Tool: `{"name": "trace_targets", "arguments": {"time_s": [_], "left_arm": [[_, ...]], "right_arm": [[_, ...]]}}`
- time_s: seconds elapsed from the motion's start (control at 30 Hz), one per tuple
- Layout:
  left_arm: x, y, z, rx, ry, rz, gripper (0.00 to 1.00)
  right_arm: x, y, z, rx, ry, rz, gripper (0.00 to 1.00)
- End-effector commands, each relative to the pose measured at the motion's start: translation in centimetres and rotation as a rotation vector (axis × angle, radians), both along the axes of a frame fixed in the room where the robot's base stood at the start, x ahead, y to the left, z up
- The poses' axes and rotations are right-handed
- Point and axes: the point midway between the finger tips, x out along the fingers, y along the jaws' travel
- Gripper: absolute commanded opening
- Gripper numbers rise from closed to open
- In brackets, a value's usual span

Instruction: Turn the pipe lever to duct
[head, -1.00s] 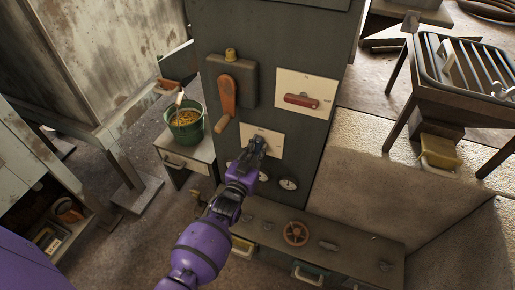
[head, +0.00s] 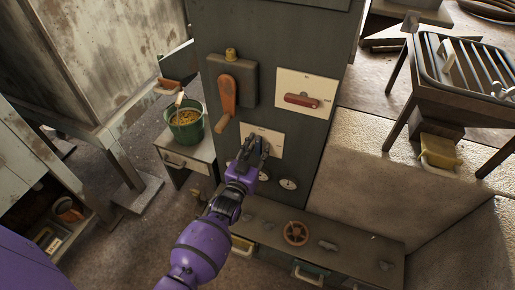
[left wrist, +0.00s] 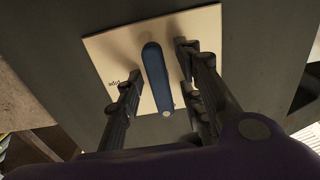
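The pipe lever is a blue handle on a white plate on the grey cabinet front. In the left wrist view the lever (left wrist: 156,75) runs nearly up and down the plate (left wrist: 203,22), with small lettering at the plate's left. My left gripper (left wrist: 158,80) is open, with one finger on each side of the lever; I cannot tell whether either touches it. In the head view the same gripper (head: 256,148) is in front of the lower plate (head: 273,136) and hides most of the lever. My right gripper is not in view.
Above the plate are an orange lever (head: 228,97) on a grey box and a red switch handle (head: 303,100) on another white plate. Round gauges (head: 288,184) sit below. A bench with a handwheel (head: 296,233) juts out underneath. A green bucket (head: 186,125) stands left.

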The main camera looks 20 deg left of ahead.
Motion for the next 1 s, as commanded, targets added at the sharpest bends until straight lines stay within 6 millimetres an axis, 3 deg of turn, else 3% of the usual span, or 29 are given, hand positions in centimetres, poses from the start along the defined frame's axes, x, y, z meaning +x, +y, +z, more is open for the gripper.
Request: {"name": "trace_targets", "arguments": {"time_s": [0.23,0.7,1.0], "left_arm": [[-1.7,0.1,-0.2,0.0,0.003,0.0,0.34],[-10.7,0.4,-0.1,0.0,0.002,0.0,0.34],[-12.0,0.4,0.0,0.0,-0.001,0.0,0.34]], "right_arm": [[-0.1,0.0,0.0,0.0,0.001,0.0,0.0],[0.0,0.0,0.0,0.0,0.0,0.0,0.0],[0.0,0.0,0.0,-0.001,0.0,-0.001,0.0]]}}
